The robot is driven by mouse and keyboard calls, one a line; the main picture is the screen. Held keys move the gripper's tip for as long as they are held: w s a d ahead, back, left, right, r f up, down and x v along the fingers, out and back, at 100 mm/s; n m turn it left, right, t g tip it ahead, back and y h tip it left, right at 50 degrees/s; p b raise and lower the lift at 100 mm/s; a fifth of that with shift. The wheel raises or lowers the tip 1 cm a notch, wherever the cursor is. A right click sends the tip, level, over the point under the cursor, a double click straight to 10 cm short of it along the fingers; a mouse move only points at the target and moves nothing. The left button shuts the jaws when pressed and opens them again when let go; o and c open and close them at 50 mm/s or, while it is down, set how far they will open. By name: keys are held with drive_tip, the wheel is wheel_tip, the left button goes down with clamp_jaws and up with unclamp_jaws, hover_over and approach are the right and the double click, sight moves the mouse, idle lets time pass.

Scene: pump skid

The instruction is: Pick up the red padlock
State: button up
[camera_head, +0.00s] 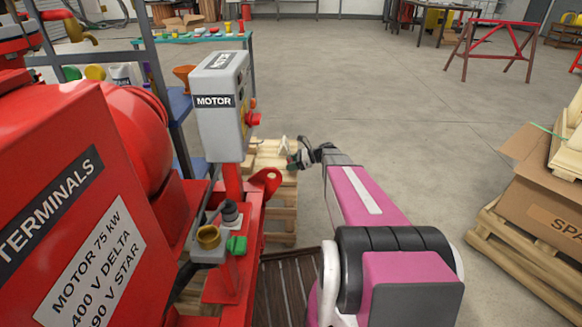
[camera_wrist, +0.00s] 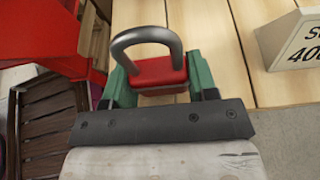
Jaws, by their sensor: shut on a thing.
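The red padlock (camera_wrist: 160,71) shows in the wrist view, with its grey shackle pointing away from my gripper. My gripper (camera_wrist: 158,82) has its two green fingers shut on the red body, one on each side. Pale wooden boards lie behind the padlock in that view; I cannot tell whether it touches them. In the head view my gripper (camera_head: 296,160) is small, at the end of my pink arm, over the wooden pallet (camera_head: 283,190). The padlock cannot be made out there.
A white block with printed text (camera_wrist: 293,40) sits on the boards right of the padlock. The grey motor box (camera_head: 222,125) and red skid (camera_head: 248,270) stand left of my arm. A cardboard box (camera_head: 535,200) on a pallet stands right. The floor between is open.

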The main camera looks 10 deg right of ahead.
drive_tip(key=r, duration=0.3)
drive_tip(key=shift+s+a, duration=0.2)
drive_tip(key=shift+s, duration=0.05)
drive_tip(key=s+a+r, duration=0.5)
drive_tip(key=a+r, duration=0.1)
drive_tip(key=a, duration=0.3)
drive_tip(key=shift+s+a+r, duration=0.25)
drive_tip(key=shift+s+a, duration=0.05)
